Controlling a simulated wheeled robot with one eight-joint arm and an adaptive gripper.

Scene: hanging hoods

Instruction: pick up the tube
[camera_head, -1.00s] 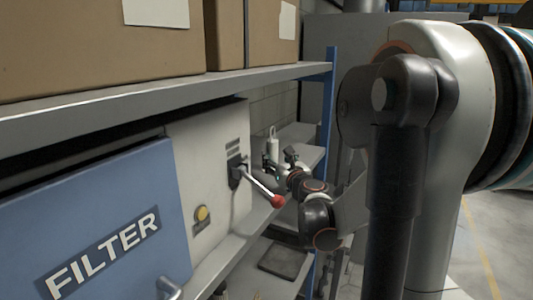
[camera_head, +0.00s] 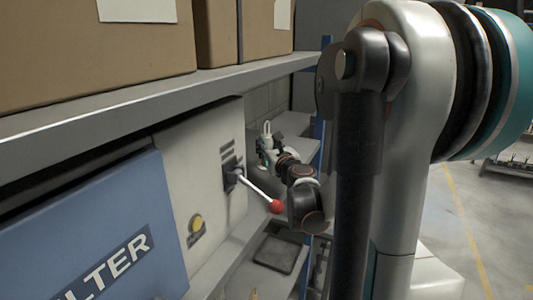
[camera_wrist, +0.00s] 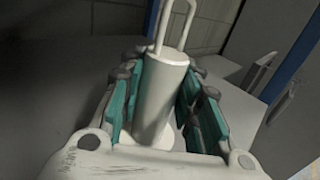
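The tube is a white cylinder with a looped top. In the wrist view the tube (camera_wrist: 163,88) stands between the two teal-padded fingers of my gripper (camera_wrist: 165,85), leaning slightly in the picture. The fingers lie close along both its sides; whether both pads press on it is unclear. In the head view the tube (camera_head: 267,128) is small, at the far end of the shelf row, with my gripper (camera_head: 266,147) right at it. Its lower part is partly hidden there by my gripper.
The tube stands on a grey shelf (camera_head: 293,124) near a blue post (camera_head: 326,42). Nearer, a filter cabinet (camera_head: 100,225) has a lever with a red knob (camera_head: 276,206) close to my arm. Cardboard boxes (camera_head: 90,45) fill the upper shelf. Open floor (camera_head: 480,215) lies right.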

